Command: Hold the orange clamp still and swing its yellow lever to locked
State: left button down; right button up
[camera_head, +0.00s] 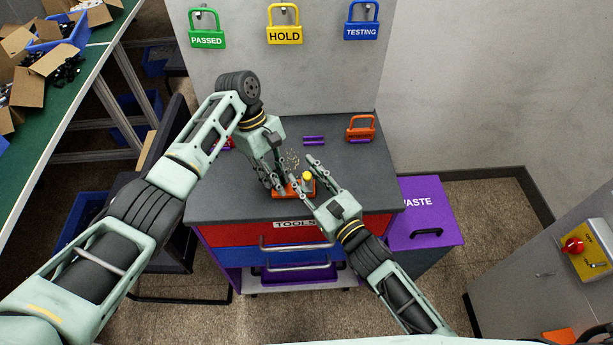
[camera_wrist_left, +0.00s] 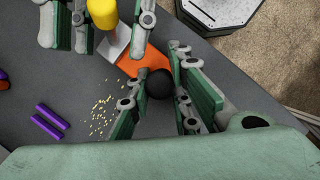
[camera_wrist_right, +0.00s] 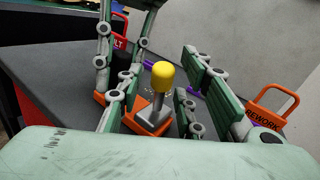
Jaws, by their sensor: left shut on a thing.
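The orange clamp (camera_head: 294,189) lies near the front of the grey tabletop. Its yellow-capped lever (camera_head: 307,176) stands up on a grey metal part, clear in the right wrist view (camera_wrist_right: 162,76). My left gripper (camera_head: 280,190) is shut on the clamp's end with the black knob (camera_wrist_left: 159,84); its fingers lie either side of it and partly hide the contact. My right gripper (camera_head: 309,183) is open, its fingers spread on either side of the yellow lever with visible gaps in the right wrist view. The lower clamp body is partly hidden by the fingers.
Two purple bars (camera_head: 314,140) and small yellow bits (camera_wrist_left: 100,113) lie on the tabletop (camera_head: 345,190). An orange REWORK padlock tag (camera_head: 360,128) stands at the back right. A purple WASTE bin (camera_head: 425,212) is right of the cabinet. The tabletop's right side is mostly clear.

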jog(key=shift+c, duration=0.4)
grip_shut()
jog(key=shift+s+n+t, duration=0.1)
jog(key=shift+n+t, duration=0.2)
jog(key=shift+t, duration=0.1)
jog(key=shift+s+f+n+t+y, duration=0.25)
jog(key=shift+s+n+t+y, duration=0.1)
jog(key=shift+n+t+y, duration=0.25)
jog(key=shift+a, duration=0.1)
jog(key=shift+o, duration=0.4)
grip_release()
